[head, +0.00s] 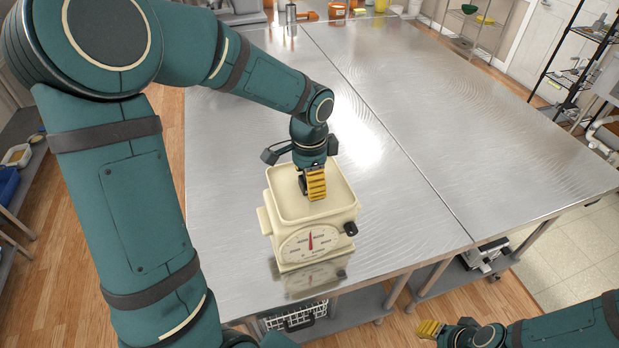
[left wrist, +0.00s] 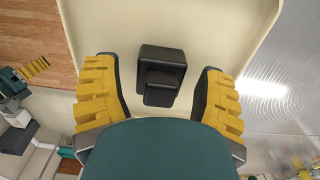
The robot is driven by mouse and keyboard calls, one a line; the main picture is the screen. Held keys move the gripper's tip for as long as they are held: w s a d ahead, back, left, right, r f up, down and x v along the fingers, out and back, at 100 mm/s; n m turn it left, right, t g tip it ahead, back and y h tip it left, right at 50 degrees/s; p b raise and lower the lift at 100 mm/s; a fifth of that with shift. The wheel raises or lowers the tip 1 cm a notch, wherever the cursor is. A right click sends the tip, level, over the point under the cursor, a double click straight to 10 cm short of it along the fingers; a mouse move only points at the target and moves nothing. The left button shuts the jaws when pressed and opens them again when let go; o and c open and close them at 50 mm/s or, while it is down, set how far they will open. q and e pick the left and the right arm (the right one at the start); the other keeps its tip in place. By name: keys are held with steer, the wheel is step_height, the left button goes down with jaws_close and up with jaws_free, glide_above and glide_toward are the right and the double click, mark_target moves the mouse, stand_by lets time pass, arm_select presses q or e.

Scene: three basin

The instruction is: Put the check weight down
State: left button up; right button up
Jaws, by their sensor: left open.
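The check weight (left wrist: 162,68) is a dark block with a smaller raised part. In the left wrist view it sits in the cream pan (left wrist: 215,30) of the kitchen scale, between my two yellow-padded fingers with gaps on both sides. My left gripper (head: 312,184) is open and reaches down into the pan in the head view, where it mostly hides the weight. The scale (head: 275,240) stands upright near the table's front edge, its dial facing the front. My right gripper (head: 440,329) is low at the bottom right, away from the table top; its opening is unclear.
The steel table (head: 420,120) is largely clear around and beyond the scale. Orange containers (head: 336,9) and other items stand at its far end. A black wire rack (head: 575,60) is at the right. A wire basket (head: 295,316) sits on the shelf below.

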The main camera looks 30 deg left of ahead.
arm_select(q)
step_height(320, 180, up, 12)
steer(key=shift+p, duration=0.4)
arm_select(e)
steer(key=shift+r, duration=0.5)
steer(key=shift+s, duration=0.1)
